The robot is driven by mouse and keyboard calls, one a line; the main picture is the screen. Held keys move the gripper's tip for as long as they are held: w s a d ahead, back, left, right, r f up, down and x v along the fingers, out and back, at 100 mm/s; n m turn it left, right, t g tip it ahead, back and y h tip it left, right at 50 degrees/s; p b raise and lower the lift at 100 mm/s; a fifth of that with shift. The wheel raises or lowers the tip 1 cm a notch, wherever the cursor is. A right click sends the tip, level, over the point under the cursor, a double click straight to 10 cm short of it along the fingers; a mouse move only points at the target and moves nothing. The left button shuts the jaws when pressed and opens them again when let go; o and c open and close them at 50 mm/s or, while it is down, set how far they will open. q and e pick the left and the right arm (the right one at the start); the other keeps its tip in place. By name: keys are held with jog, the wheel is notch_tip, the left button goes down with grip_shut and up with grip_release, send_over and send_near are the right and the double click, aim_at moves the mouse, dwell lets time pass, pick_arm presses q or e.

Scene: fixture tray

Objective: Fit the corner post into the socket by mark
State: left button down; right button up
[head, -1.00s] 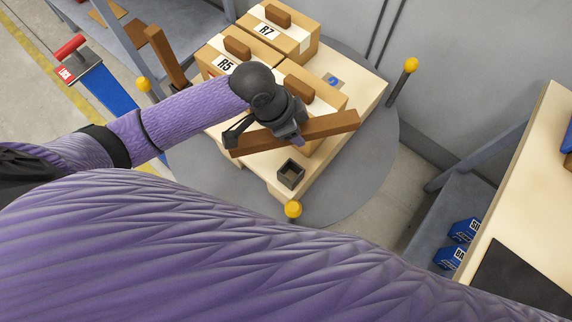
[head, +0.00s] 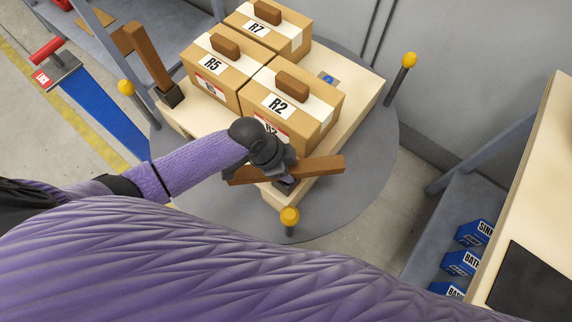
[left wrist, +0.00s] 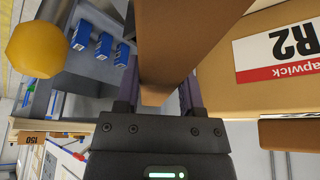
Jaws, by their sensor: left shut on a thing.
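My left gripper (head: 283,177) is shut on a brown wooden corner post (head: 325,166), which lies crosswise and looks slanted rather than upright in the head view. In the left wrist view the post (left wrist: 168,40) sits between the two fingers (left wrist: 158,95). A dark square socket (head: 287,186) is at the near corner of the pallet (head: 368,95); the gripper and post cover most of it. I cannot tell whether the post touches it. Another post (head: 147,55) stands in a dark socket (head: 171,96) at the left corner. A blue mark (head: 328,78) shows at the pallet's right side.
Cartons labelled R2 (head: 300,110), R5 (head: 213,75) and R7 (head: 262,28) fill the pallet, close to my gripper. Yellow-topped bollards (head: 290,216) stand around it, also at right (head: 408,60) and left (head: 126,88). A bench (head: 520,190) is at right.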

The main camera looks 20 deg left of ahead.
pick_arm(q)
jog(key=shift+f, duration=0.45)
jog(key=shift+c, duration=2.3)
grip_release()
jog(key=shift+o, duration=1.3)
jog(key=shift+r, duration=0.45)
jog(key=p+v, duration=0.4)
jog(key=v, duration=0.3)
jog(key=shift+w+r, duration=0.1)
jog(key=shift+r, duration=0.05)
jog(key=p+v, duration=0.2)
jog(key=v, duration=0.2)
jog(key=shift+s+a+r, duration=0.2)
jog(key=shift+r, duration=0.15)
pick_arm(e)
jog(key=w+a+r, duration=0.3)
jog(key=r, duration=0.2)
jog(key=shift+r+t+y, duration=0.3)
jog(key=shift+r+t, duration=0.05)
jog(key=shift+t, duration=0.05)
